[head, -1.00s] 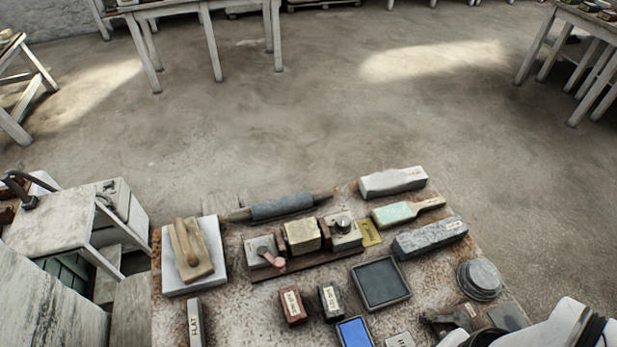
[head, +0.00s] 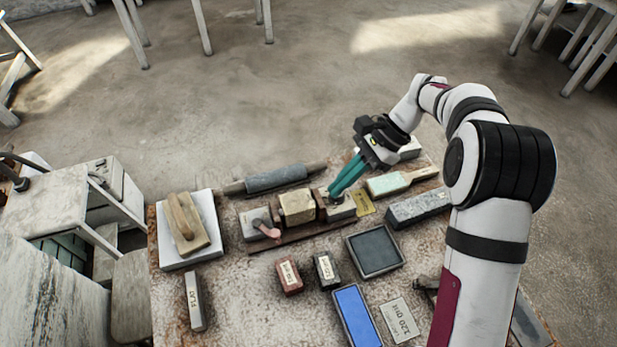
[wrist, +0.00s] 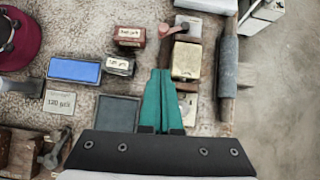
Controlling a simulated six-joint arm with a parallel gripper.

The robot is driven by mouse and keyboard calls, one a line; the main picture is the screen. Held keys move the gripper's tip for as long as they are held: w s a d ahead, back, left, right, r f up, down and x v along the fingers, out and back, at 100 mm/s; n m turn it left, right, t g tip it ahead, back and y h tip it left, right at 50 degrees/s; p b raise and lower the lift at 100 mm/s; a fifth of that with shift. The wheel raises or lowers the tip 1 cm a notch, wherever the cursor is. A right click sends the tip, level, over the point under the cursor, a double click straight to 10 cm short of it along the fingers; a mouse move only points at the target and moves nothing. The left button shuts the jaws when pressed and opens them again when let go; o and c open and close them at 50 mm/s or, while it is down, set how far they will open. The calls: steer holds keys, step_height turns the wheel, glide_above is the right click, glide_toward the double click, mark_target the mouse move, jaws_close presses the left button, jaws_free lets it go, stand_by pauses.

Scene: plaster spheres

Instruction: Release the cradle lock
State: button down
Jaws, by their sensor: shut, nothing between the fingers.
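The cradle (head: 290,240) is a low dark wooden base carrying a row of blocks, with a tan stone block (head: 297,207) in the middle. On its left block sits a lever with a pinkish-red handle (head: 268,231), which also shows near the top of the wrist view (wrist: 166,30). My gripper (head: 333,192) has teal fingers, held together and empty, over the right block (head: 341,210). The fingers hide the round knob there. In the wrist view my gripper (wrist: 161,74) points beside the tan block (wrist: 186,60). Contact with the right block cannot be told.
A grey roller (head: 276,179) lies behind the cradle. A brass plate (head: 364,203) and green-faced paddle (head: 387,184) are to its right. A dark tray (head: 375,250), two labelled blocks and a blue stone (head: 357,316) lie in front. A wooden float rests on a white slab (head: 168,247) at left.

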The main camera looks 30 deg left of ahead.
steer(key=shift+w+a+f, duration=0.1)
steer(key=shift+a+f, duration=0.15)
glide_toward(266, 229)
steer(key=d+f, duration=0.1)
steer(key=d, duration=0.1)
steer(key=d+f, duration=0.1)
steer(key=d, duration=0.1)
steer(key=shift+f, duration=0.35)
steer(key=shift+s+a+f, duration=0.15)
steer(key=shift+s+a, duration=0.75)
steer(key=shift+s, duration=0.15)
steer(key=shift+s+a+f, duration=0.1)
steer(key=shift+s+a, duration=0.3)
